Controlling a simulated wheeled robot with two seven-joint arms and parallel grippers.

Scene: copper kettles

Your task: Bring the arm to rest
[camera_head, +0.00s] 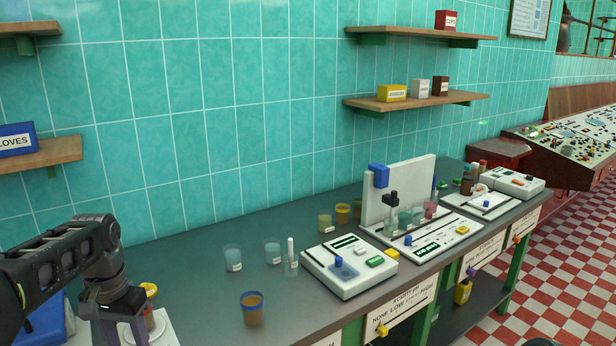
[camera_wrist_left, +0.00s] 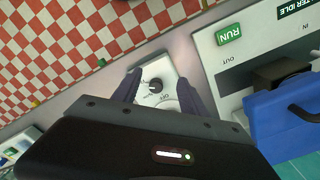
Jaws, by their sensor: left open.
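My left arm (camera_head: 85,255) comes in from the left in the head view, bent down over the near left end of the dark bench (camera_head: 205,262). My left gripper (camera_head: 122,332) points down there. In the left wrist view its fingers (camera_wrist_left: 158,82) are spread apart with nothing held between them.
A blue and white machine with a green RUN button (camera_wrist_left: 229,34) stands beside the gripper. A brown-filled cup (camera_head: 253,310), clear cups (camera_head: 233,258) and a white meter (camera_head: 348,268) stand to the right. Wall shelves (camera_head: 415,102) are above; the bench edge is close.

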